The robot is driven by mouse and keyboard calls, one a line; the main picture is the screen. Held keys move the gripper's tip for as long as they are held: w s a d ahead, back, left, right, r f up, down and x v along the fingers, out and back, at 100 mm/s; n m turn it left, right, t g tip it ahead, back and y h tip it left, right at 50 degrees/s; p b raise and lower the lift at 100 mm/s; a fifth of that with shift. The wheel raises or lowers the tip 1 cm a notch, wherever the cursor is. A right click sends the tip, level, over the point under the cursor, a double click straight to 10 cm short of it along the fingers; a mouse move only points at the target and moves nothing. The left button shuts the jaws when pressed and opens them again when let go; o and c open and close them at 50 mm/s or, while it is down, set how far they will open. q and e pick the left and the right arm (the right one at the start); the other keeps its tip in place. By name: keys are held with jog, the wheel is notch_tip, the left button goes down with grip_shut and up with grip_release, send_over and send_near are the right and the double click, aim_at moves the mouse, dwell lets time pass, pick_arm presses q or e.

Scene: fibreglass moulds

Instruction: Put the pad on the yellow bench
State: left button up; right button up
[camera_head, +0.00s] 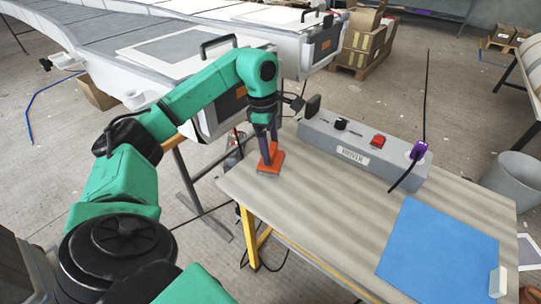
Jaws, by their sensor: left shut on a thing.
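An orange pad (271,162) with a darker upright part is at the far left corner of the bench with yellow legs (330,205). My left gripper (267,143) points down and is shut on the pad's upper part. The pad is at or just above the bench top; I cannot tell whether it touches. The fingers hide part of the pad. My right gripper is not in view.
A grey control box (365,150) with a red switch and a purple plug stands along the bench's back edge, close right of my left gripper. A blue sheet (440,248) and a small white block (498,281) lie at right. The bench's middle is clear. Large moulds (165,48) stand behind.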

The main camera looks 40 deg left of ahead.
pick_arm(q)
notch_tip(320, 180, down, 3)
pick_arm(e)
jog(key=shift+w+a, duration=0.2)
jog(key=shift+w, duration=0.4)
pick_arm(q)
jog(key=o, duration=1.1)
jog(key=shift+f, duration=0.1)
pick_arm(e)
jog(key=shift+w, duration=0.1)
